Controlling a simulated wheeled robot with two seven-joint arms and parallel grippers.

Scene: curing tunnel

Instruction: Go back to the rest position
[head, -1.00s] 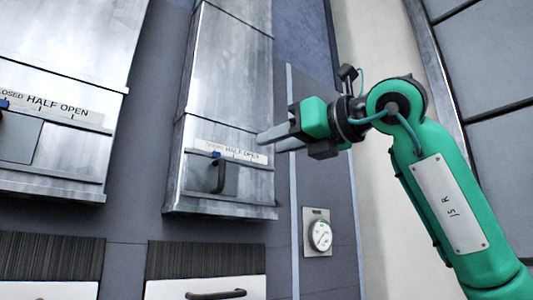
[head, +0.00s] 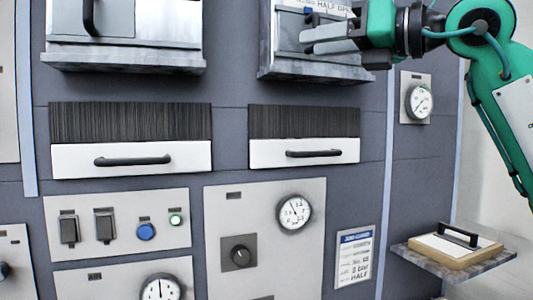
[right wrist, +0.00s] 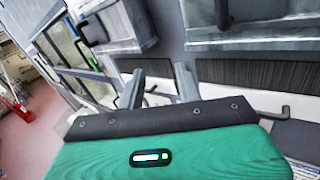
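My right gripper (head: 308,42) is at the top right of the head view, at the end of my green arm. Its two grey fingers point left in front of the right metal hood (head: 281,30), partly covering its label strip. In the right wrist view, the fingers (right wrist: 160,84) stand apart with nothing between them. The gripper is open and empty. I cannot tell whether it touches the hood. My left gripper is in neither view.
The grey wall holds a left metal hood (head: 170,32), two white drawers with dark handles (head: 133,160) (head: 313,153), a control panel (head: 120,222) and gauges. A small shelf (head: 445,262) with a black-handled board (head: 462,243) juts out at the lower right.

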